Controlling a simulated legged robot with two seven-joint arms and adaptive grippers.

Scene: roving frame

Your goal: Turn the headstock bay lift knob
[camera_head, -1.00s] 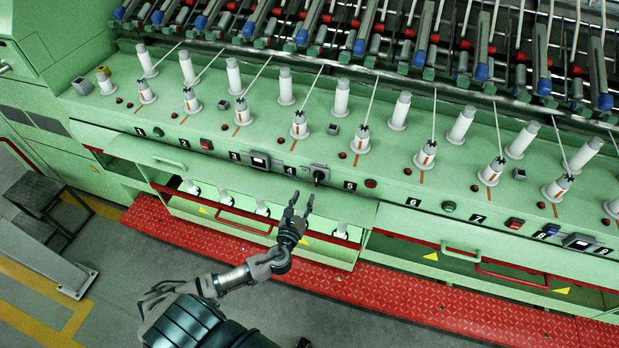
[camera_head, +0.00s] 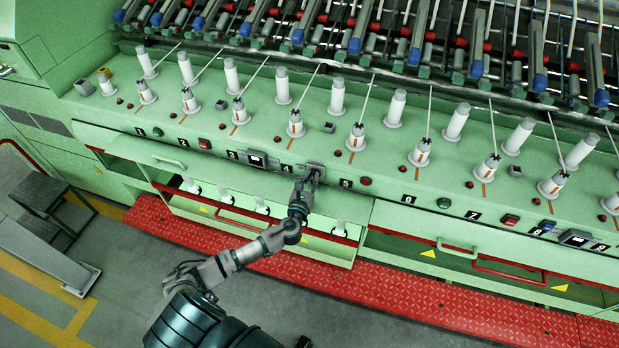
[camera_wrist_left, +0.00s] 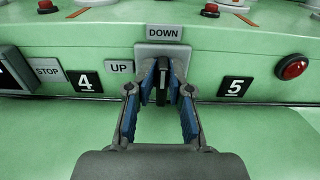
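The lift knob (camera_wrist_left: 162,82) is a black lever on a grey plate (camera_wrist_left: 148,50) on the green machine front. It stands upright in the left wrist view, below the DOWN label (camera_wrist_left: 164,32) and right of the UP label (camera_wrist_left: 119,67). My left gripper (camera_wrist_left: 163,72) has its two blue-padded fingers on either side of the knob. The fingers look open, with a narrow gap beside the knob; contact is unclear. In the head view the left gripper (camera_head: 309,181) reaches the grey knob plate (camera_head: 316,166) and mostly hides the knob.
A red button (camera_wrist_left: 292,67) sits right of the number 5, and a STOP label (camera_wrist_left: 47,71) sits left of the number 4. White bobbins (camera_head: 296,123) stand on the ledge above. A green panel (camera_head: 345,212) and a red step (camera_head: 430,298) lie below.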

